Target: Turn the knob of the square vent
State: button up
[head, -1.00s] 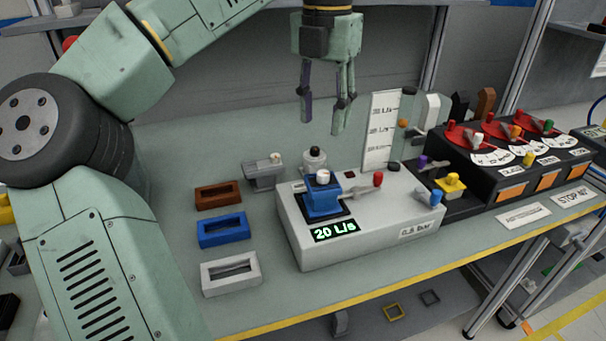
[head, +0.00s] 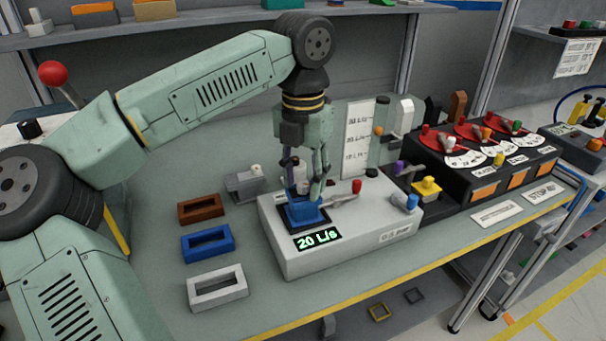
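The square vent is a blue block (head: 305,214) on a dark square plate, on top of a pale grey box (head: 283,250). Its small white knob shows only partly between my fingers in the head view. My gripper (head: 304,190) points straight down over the vent, with one fingertip on each side of the knob. I cannot tell whether the fingers touch the knob or stand slightly apart from it. The green display (head: 318,239) at the front of the box reads 20 L/s.
A lever with a red knob (head: 357,187) is just right of my gripper. Brown, blue and white frames (head: 218,288) lie to the left. A black console (head: 470,170) with red dials stands to the right. A white scale panel (head: 357,135) stands behind.

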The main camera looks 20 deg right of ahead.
jog(key=shift+c, duration=0.4)
grip_shut()
